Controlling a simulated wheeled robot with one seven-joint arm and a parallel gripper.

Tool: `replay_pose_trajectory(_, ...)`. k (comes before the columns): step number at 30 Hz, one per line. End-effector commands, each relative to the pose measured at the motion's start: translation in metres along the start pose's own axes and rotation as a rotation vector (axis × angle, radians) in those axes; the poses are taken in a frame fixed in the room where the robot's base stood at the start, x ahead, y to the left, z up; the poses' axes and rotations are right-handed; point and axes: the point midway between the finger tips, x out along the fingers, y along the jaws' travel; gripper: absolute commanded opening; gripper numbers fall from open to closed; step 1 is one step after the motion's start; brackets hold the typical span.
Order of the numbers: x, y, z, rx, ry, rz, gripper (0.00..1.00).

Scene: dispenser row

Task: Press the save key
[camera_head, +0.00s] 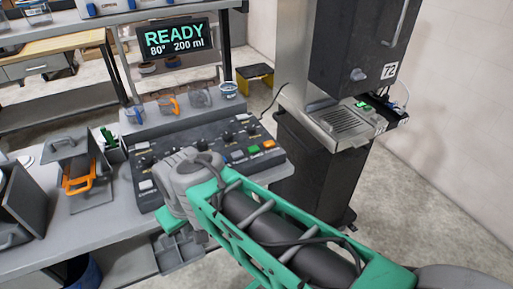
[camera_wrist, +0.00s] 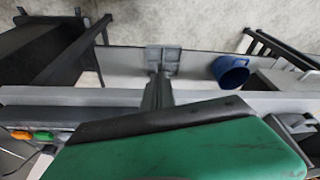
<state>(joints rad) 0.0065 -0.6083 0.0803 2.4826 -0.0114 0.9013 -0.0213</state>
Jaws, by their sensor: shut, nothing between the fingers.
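The control console (camera_head: 143,181) lies on the table, with knobs and a row of keys. My arm hides part of the console's front. My gripper (camera_wrist: 163,62) is shut and empty in the wrist view, beyond the green housing and apart from the keys. The orange key (camera_wrist: 20,135) and green key (camera_wrist: 43,136) show there at the left edge.
A display (camera_head: 174,38) reads READY, 80°, 200 ml. Several cups stand on a ledge behind the console. A blue bin (camera_wrist: 230,70) is below.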

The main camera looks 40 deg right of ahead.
Motion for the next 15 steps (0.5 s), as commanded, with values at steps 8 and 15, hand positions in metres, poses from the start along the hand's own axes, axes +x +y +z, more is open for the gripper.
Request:
replay_pose_trajectory(8, -0.037, 0.098, -0.09, -0.257, 0.162, -0.004, 0.0)
replay_pose_trajectory(15, -0.075, 0.246, -0.126, -0.542, 0.379, 0.131, 0.0)
